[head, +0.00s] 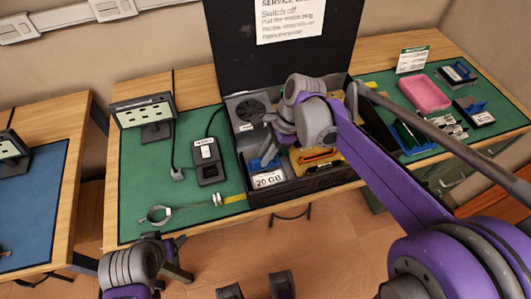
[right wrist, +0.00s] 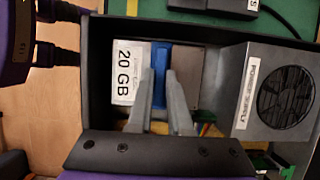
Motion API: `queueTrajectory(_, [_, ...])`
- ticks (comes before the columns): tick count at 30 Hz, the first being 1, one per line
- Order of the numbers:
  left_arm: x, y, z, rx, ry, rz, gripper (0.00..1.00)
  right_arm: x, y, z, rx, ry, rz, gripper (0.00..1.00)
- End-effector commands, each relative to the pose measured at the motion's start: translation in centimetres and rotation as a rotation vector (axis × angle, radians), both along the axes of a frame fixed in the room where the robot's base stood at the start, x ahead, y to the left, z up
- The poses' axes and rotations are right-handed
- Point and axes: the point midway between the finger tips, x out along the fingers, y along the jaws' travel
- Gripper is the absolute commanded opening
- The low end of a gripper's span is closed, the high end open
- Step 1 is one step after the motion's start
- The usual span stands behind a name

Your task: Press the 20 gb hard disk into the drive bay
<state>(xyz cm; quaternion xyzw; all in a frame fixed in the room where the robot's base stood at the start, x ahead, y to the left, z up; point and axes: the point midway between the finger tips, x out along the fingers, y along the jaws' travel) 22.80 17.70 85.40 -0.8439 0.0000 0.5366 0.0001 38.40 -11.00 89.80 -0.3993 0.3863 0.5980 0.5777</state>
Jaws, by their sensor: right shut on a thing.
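The 20 GB hard disk (head: 268,180) is at the front left corner of the open black computer case (head: 315,184). Its white label (right wrist: 125,75) and blue grip (right wrist: 160,70) show in the right wrist view, with a grey-brown surface beside the grip. My right gripper (head: 272,148) reaches down into the case; its two fingers (right wrist: 161,92) are shut on the blue grip. The drive bay is hidden by the disk and fingers, so I cannot tell how deep the disk sits. My left arm shows at bottom left; its fingertips are unclear.
The power supply (right wrist: 275,90) with its fan is in the case beside the disk. A switch box (head: 208,162) and a strap ring (head: 158,214) lie on the green mat to the left. A pink tray (head: 425,94) and other drives (head: 475,110) are at the right.

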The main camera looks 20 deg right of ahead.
Motion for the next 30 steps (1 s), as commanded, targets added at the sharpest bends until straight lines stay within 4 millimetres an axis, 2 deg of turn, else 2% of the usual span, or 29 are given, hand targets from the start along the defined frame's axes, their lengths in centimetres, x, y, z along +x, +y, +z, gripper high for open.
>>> queueTrajectory(30, [-0.1,0.0,-1.0,0.000,0.003,0.000,0.76,0.0,0.0,-1.4,0.001,0.000,0.000,0.00])
